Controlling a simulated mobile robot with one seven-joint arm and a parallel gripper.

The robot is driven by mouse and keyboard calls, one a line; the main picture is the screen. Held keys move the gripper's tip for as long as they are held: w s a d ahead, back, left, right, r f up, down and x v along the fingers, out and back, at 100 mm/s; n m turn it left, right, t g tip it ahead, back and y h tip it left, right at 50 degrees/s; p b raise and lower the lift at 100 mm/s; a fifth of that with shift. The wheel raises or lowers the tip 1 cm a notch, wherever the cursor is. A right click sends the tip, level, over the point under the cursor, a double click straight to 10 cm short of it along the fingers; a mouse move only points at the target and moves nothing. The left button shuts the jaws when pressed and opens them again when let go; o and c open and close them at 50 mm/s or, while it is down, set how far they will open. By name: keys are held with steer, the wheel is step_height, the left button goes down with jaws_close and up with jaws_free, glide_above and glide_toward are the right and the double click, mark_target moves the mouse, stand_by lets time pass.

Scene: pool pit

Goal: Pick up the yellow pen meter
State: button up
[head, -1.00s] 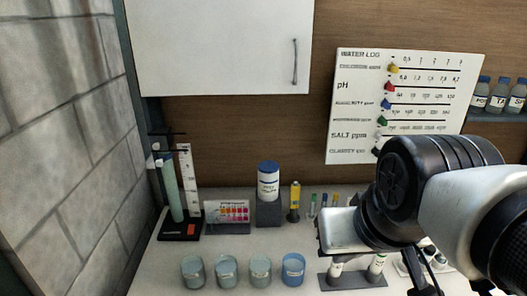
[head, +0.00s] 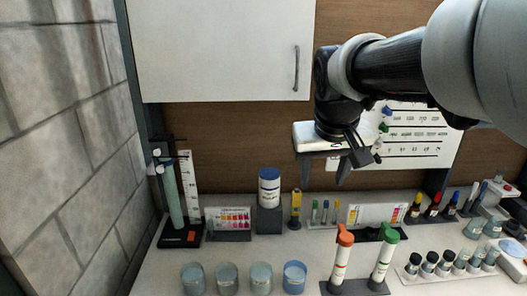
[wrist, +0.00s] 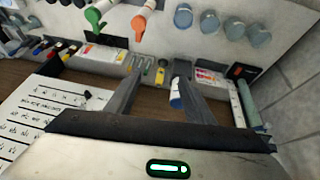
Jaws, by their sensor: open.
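The yellow pen meter (head: 296,205) stands upright in a small dark holder at the back of the counter, just right of the white jar with a blue cap (head: 269,188). My gripper (head: 324,172) is open and empty, fingers pointing down, above the back of the counter and up and right of the meter in the head view. In the wrist view the yellow pen meter (wrist: 160,76) shows between the two spread fingers of my gripper (wrist: 158,70); it looks apart from both.
Small vials (head: 325,211) and a colour chart (head: 375,214) stand right of the meter. Orange-capped (head: 342,260) and green-capped (head: 383,258) tubes stand in front. Several cups (head: 260,278) line the front left. A white cabinet (head: 215,50) hangs above.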

steer(key=w+f, duration=0.3)
steer(key=w, duration=0.7)
steer(key=y, duration=0.1)
glide_toward(297, 191)
steer(key=shift+g, duration=0.4)
steer(key=x, duration=0.4)
steer(key=w+x, duration=0.1)
steer(key=x, duration=0.1)
steer(key=shift+w+d, duration=0.2)
steer(key=shift+s+p+x, duration=0.2)
steer(key=shift+p+x, duration=0.55)
steer(key=shift+x, duration=2.15)
steer(key=shift+a, duration=0.15)
steer(key=c, duration=1.1)
